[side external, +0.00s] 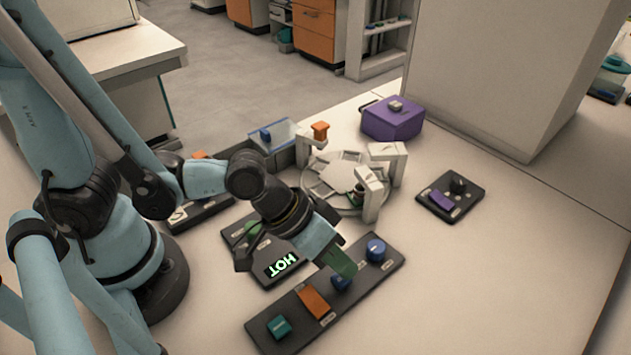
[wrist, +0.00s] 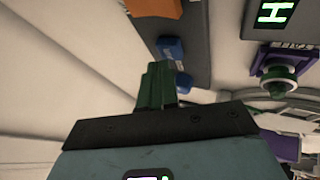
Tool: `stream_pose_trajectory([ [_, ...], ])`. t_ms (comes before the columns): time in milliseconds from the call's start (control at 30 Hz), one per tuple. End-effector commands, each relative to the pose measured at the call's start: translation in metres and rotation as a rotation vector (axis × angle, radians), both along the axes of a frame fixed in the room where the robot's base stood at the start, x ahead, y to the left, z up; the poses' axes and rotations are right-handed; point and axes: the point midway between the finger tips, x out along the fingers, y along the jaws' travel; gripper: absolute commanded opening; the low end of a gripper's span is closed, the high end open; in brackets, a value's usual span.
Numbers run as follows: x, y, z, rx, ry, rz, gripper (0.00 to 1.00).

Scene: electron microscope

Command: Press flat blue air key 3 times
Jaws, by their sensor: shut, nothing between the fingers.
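A dark key panel (side external: 262,335) lies on the bench at the front, with a row of controls. The flat blue key (side external: 339,283) is on it, between an orange key and a round blue knob; my fingers partly hide it in the side view. It also shows in the wrist view (wrist: 170,47), just beyond my fingertips. My gripper (side external: 346,268) has green fingers, shut and empty, pointing down at the flat blue key. The fingers also show in the wrist view (wrist: 157,68). I cannot tell whether they touch the key.
The panel also holds a teal key (side external: 278,326), an orange key (side external: 314,302) and a round blue knob (side external: 376,249). A display reading HOT (side external: 283,264) sits behind. A white round stage (side external: 340,175), a purple box (side external: 393,120) and a small panel (side external: 451,197) stand farther back. The right bench is clear.

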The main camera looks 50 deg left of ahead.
Motion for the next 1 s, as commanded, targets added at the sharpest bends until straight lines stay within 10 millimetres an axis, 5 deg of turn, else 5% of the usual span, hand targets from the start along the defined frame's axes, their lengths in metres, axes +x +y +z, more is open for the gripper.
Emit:
stream_pose_trajectory([
  [700, 0.000, 0.000, 0.056, 0.000, 0.000, 0.000, 0.00],
  [1000, 0.000, 0.000, 0.059, 0.000, 0.000, 0.000, 0.00],
])
